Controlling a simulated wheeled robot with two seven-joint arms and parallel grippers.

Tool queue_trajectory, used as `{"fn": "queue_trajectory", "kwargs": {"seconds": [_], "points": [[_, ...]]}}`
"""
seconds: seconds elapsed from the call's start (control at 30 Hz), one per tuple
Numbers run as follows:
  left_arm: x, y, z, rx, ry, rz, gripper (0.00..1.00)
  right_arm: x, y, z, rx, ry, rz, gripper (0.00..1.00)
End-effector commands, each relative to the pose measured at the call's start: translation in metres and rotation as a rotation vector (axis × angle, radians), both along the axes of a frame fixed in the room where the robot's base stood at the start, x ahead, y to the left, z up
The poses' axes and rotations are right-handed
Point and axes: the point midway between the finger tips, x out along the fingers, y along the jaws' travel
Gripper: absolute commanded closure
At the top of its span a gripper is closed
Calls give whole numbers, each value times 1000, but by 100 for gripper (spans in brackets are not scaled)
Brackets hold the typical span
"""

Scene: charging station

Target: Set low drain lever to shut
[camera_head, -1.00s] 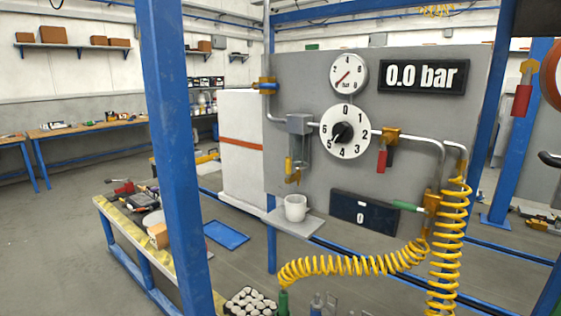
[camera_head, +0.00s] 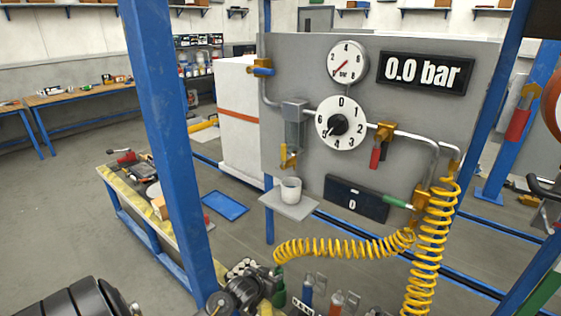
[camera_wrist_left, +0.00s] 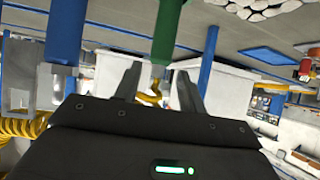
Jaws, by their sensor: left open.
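The grey panel (camera_head: 300,75) carries several valves with coloured levers; no label shows which one is the low drain lever. A yellow-handled valve (camera_head: 288,156) hangs under the grey filter housing (camera_head: 293,112), above a white cup (camera_head: 291,189). A green lever (camera_head: 398,202) lies nearly level at a brass valve, lower right. My left gripper (camera_head: 258,287) is low in the head view, below the panel and apart from both levers. In the left wrist view its two fingers (camera_wrist_left: 157,90) are apart, with nothing clearly held. My right gripper is out of view.
A blue post (camera_head: 165,130) stands left of the panel. A coiled yellow hose (camera_head: 345,249) crosses below it. The pressure display (camera_head: 425,73) reads 0.0 bar.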

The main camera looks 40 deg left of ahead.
Motion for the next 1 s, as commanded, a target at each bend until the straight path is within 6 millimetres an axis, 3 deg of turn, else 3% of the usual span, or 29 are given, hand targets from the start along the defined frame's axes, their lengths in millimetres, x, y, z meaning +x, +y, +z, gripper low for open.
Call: {"fn": "queue_trajectory", "kwargs": {"seconds": [0.03,0.1,0.2,0.3,0.4,0.53,0.73,0.87,1.0], "points": [[19,13,74,14,-91,11,59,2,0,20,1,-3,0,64],[35,26,153,28,-200,25,59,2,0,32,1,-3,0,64],[43,38,251,51,-338,38,59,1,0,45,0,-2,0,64],[41,43,325,72,-441,45,59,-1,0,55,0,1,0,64],[35,44,373,88,-511,49,59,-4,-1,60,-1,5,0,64],[29,44,401,98,-554,52,59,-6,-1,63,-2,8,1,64],[31,45,405,99,-562,51,59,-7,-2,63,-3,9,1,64],[44,48,406,97,-561,53,59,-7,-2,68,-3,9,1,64],[69,53,408,96,-560,54,59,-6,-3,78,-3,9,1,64]]}}
